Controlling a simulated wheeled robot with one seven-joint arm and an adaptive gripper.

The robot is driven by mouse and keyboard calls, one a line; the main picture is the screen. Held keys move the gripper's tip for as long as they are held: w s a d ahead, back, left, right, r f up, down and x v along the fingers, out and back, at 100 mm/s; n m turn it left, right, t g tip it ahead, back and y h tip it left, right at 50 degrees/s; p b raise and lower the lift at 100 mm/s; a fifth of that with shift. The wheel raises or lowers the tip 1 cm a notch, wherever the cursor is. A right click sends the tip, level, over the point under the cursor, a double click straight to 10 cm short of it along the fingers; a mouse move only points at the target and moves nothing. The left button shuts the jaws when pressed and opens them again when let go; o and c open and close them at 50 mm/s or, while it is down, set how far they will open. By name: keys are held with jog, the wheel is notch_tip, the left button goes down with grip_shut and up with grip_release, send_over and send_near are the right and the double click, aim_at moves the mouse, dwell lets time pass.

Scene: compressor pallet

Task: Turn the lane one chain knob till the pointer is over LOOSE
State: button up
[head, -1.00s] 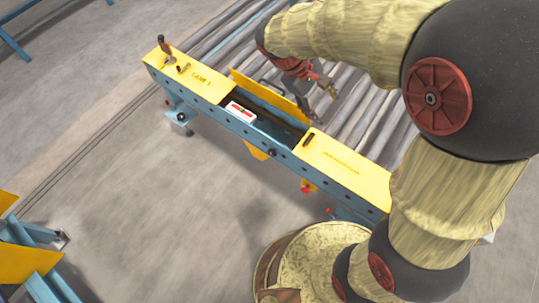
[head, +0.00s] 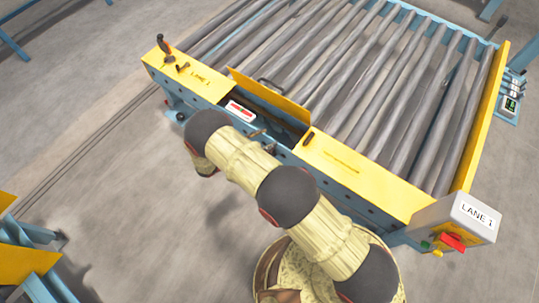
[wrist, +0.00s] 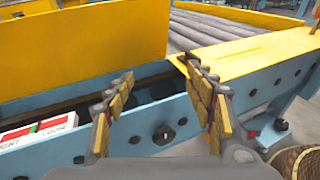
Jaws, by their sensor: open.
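A small dark knob (wrist: 163,134) sits on the blue side rail (wrist: 130,150) in the wrist view; its pointer direction is too small to tell. A white label with red and green marks (wrist: 40,130) lies left of it, reading LOOSE at its right part and "GHT" at its cut-off left part. The label also shows in the head view (head: 240,111). My gripper (wrist: 168,98) is open and empty, its padded fingers either side of the knob in the picture; contact is not visible. In the head view my gripper (head: 264,140) is small and partly hidden by my arm.
A raised yellow flap (wrist: 80,45) stands behind the open slot, and a yellow cover (wrist: 260,55) lies right of it. Grey rollers (head: 350,60) fill the conveyor behind. A LANE 1 box (head: 460,225) with a red switch stands at the right end. Floor in front is open.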

jog(key=s+a+f+n+t+y, duration=0.1)
jog(key=s+a+f+n+t, duration=0.2)
jog(key=f, duration=0.5)
jog(key=s+f+n+t+y, duration=0.2)
jog(key=f+n+t, duration=0.15)
jog(key=f, duration=0.35)
jog(key=b+x, duration=0.2)
jog(key=x, duration=0.5)
jog(key=shift+d+f+n, duration=0.25)
jog(key=shift+d+n, duration=0.05)
jog(key=shift+n, duration=0.05)
jog(key=shift+g, duration=0.25)
jog(key=shift+c, duration=1.4)
jog(key=c, duration=0.9)
